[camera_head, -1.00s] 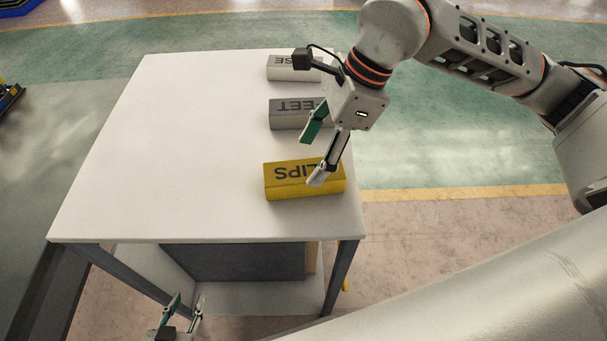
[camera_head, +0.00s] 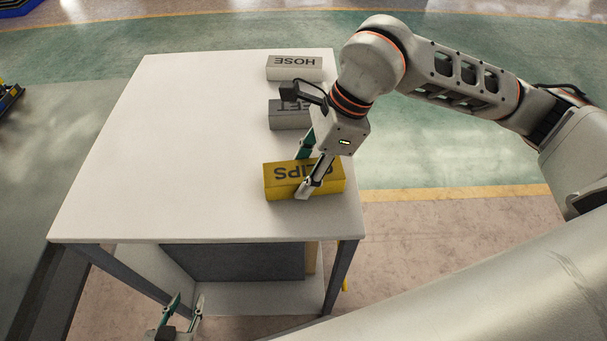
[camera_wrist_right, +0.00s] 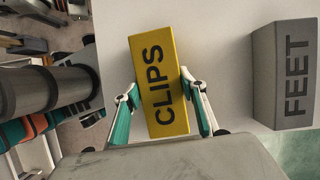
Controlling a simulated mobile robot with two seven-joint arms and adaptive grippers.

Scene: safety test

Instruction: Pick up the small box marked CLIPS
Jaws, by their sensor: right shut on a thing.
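The yellow box marked CLIPS (camera_head: 281,181) lies on the white table near its front right corner. It also shows in the right wrist view (camera_wrist_right: 158,75), its lettering upward. My right gripper (camera_head: 305,178) has one finger on each long side of the box, and is shut on it. In the right wrist view the fingers (camera_wrist_right: 160,108) flank the lettered face near its lower half. The box appears to rest on the tabletop. My left gripper (camera_head: 184,308) hangs low in front of the table, fingers apart and nothing between them.
The white table (camera_head: 160,150) is bare on its left and middle. A grey box marked FEET (camera_head: 285,117), partly hidden by my right arm, lies behind the yellow box; it also shows in the wrist view (camera_wrist_right: 283,75). A pale box marked HOSE (camera_head: 295,68) lies farther back.

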